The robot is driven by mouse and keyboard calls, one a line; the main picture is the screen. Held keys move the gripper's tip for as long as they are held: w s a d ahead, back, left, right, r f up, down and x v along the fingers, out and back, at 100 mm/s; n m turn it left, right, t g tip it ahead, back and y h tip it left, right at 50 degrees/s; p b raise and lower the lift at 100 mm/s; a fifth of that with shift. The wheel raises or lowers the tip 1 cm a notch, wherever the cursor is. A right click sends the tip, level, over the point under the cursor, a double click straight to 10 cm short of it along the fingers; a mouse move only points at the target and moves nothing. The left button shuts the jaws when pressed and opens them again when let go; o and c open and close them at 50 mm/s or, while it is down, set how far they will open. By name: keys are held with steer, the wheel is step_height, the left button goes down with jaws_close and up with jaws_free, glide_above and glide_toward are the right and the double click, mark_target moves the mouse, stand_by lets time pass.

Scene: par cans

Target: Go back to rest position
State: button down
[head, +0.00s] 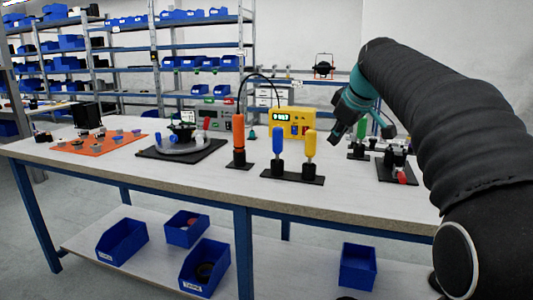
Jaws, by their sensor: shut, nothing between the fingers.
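My gripper (337,131) is at the end of my dark-sleeved arm, which reaches in from the right side of the head view. It hangs above the right part of the workbench (225,190), just right of the yellow-handled tool. The gripper is small in the picture and looks closed, with nothing seen in it. A teal band shows at the wrist behind it.
On the bench stand an orange-handled tool (238,134), blue (278,140) and yellow (310,145) handled tools, a yellow device (291,122), an orange mat (85,149) and a black fixture (397,170). Blue bins (122,241) lie on the lower shelf. Shelving (153,45) stands behind.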

steer(key=s+f+m, duration=0.3)
steer(key=s+f, duration=0.5)
steer(key=s, duration=0.3)
steer(key=s+f+m+g+h, duration=0.1)
steer(key=s+f+m, duration=0.2)
steer(key=s+f, duration=0.4)
steer(key=s+a+f+m+h, duration=0.1)
steer(key=s+f+m, duration=0.2)
steer(key=s+f, duration=0.5)
steer(key=s, duration=0.8)
steer(key=shift+s+f, duration=0.25)
steer(key=shift+f, duration=0.1)
steer(key=shift+a, duration=0.1)
